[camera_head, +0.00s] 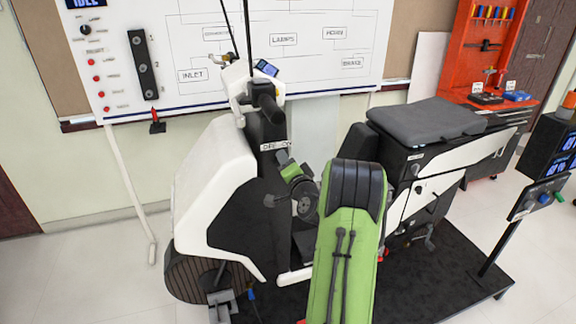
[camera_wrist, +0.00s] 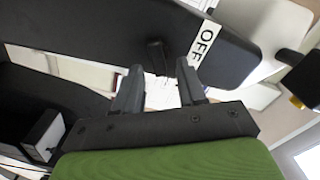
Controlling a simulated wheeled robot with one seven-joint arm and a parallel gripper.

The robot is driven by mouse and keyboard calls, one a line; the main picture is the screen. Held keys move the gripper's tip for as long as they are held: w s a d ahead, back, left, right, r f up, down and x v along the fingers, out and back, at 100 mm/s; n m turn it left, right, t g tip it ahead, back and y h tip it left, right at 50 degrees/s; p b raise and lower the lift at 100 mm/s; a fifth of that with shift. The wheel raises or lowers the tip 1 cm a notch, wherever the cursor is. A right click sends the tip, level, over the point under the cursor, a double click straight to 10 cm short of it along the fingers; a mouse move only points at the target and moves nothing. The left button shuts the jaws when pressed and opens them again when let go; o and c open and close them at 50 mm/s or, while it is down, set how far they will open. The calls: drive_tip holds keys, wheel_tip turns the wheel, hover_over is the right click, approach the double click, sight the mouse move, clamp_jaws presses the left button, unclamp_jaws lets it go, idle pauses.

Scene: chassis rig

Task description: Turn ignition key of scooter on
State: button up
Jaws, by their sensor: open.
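The scooter (camera_head: 215,170) stands on a dark mat, with a white front shield and a black inner panel. In the wrist view, a small dark key-like knob (camera_wrist: 156,52) sticks out of the black panel (camera_wrist: 110,30), beside a white label reading OFF (camera_wrist: 203,43). My gripper (camera_wrist: 160,82) is open, its two dark fingers spread on either side just short of the knob, with nothing between them. In the head view my green arm reaches to the panel below a small white label (camera_head: 274,145); the knob cannot be made out there, and my fingertips are mostly hidden.
The dark seat (camera_head: 425,120) is to the right of my arm. A whiteboard (camera_head: 330,60) stands behind, a red tool rack (camera_head: 485,50) at the back right, and a monitor stand (camera_head: 500,240) at the right.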

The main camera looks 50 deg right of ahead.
drive_tip(key=b+v, duration=0.6)
drive_tip(key=v, duration=0.9)
drive_tip(key=shift+s+a, duration=0.15)
drive_tip(key=shift+s, duration=0.25)
